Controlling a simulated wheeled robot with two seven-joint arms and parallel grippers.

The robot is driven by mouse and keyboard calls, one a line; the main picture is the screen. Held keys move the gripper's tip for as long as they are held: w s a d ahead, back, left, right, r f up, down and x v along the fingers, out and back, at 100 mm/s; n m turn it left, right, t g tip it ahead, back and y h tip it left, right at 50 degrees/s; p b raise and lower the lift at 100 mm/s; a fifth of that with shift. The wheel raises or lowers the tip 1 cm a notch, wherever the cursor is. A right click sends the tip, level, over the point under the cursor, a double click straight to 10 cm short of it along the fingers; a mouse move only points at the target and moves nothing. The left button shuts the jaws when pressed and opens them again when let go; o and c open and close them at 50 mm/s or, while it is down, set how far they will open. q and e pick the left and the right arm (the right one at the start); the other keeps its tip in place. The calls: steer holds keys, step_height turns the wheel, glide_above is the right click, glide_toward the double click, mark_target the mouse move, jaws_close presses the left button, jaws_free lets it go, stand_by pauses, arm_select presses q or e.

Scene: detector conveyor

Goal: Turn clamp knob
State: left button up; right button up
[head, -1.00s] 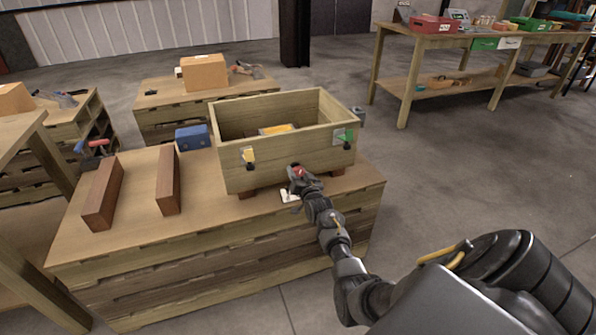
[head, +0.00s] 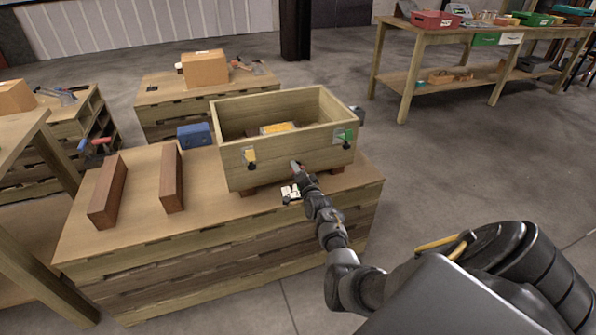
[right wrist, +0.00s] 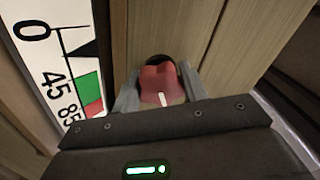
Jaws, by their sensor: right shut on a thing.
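A red clamp knob (right wrist: 161,86) with a white pointer line sits between my right gripper's fingers (right wrist: 158,100) in the right wrist view. The gripper is shut on it. In the head view my right gripper (head: 297,170) is at the front wall of the wooden box (head: 285,158), low and right of its middle; the knob is mostly hidden there. A white scale card (right wrist: 55,65), marked 0, 45 and 85 with green and red areas, lies beside the knob; it also shows in the head view (head: 289,192). My left gripper is out of view.
The box stands on a wooden crate table (head: 130,240) and has a yellow latch (head: 250,158) and a green latch (head: 346,136) on its front. Two brown blocks (head: 108,193) (head: 171,180) and a blue case (head: 194,135) are left of it.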

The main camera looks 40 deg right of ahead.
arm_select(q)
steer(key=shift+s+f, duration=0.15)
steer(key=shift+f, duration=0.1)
arm_select(e)
steer(key=shift+m, duration=0.3)
steer(key=o, duration=1)
steer(key=shift+s, duration=0.15)
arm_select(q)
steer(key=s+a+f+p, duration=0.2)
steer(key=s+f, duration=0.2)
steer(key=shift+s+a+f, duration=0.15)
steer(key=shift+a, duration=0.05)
arm_select(e)
steer(key=v, duration=1)
steer(key=shift+s+a, duration=0.2)
steer(key=shift+s, duration=0.05)
